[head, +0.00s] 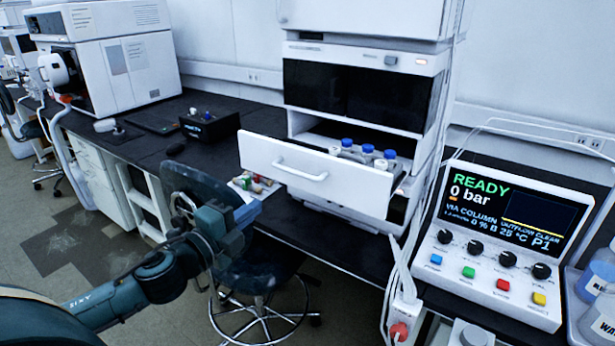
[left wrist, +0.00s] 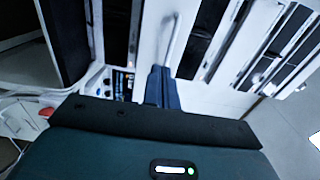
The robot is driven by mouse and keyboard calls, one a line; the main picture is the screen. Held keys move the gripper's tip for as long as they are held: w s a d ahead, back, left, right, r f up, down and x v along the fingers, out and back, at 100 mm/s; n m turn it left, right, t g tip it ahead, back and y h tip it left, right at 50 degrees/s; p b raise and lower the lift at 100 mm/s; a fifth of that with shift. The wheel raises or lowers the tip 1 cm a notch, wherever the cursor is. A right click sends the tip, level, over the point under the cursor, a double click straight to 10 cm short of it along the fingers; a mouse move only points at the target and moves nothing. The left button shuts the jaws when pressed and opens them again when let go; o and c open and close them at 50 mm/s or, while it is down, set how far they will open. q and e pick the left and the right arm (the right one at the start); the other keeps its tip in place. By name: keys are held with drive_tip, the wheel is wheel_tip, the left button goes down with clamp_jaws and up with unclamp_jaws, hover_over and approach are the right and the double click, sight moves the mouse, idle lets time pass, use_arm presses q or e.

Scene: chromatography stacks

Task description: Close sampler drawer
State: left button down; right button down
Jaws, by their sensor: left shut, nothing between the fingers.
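The sampler drawer (head: 315,180) stands pulled out of the white instrument stack, with a white front and a bar handle (head: 300,168). Several blue-capped bottles (head: 367,149) sit inside it. My left gripper (head: 243,213) is shut and empty, in front of and below the left end of the drawer front. In the left wrist view, the shut fingers (left wrist: 162,88) point toward a white panel with a bar handle (left wrist: 172,40). I cannot tell whether they touch the panel. My right gripper is not in view.
A control panel (head: 515,235) reading READY stands at the right, with white cables beside the stack. A chair (head: 255,278) stands under my left gripper. A small tray of coloured items (head: 253,185) lies near the bench edge. A black box (head: 209,124) sits on the bench.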

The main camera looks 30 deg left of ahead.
use_arm(q)
drive_tip(key=w, duration=0.1)
drive_tip(key=p, duration=0.3)
approach(293, 180)
drive_tip(key=w+d, duration=0.1)
drive_tip(key=w, duration=0.1)
drive_tip(key=w+d+r, duration=0.2)
drive_tip(key=w, duration=0.1)
drive_tip(key=shift+w+r, duration=0.25)
drive_tip(key=shift+w, duration=0.1)
drive_tip(key=shift+w+d+f, duration=0.1)
drive_tip(key=shift+w, duration=0.3)
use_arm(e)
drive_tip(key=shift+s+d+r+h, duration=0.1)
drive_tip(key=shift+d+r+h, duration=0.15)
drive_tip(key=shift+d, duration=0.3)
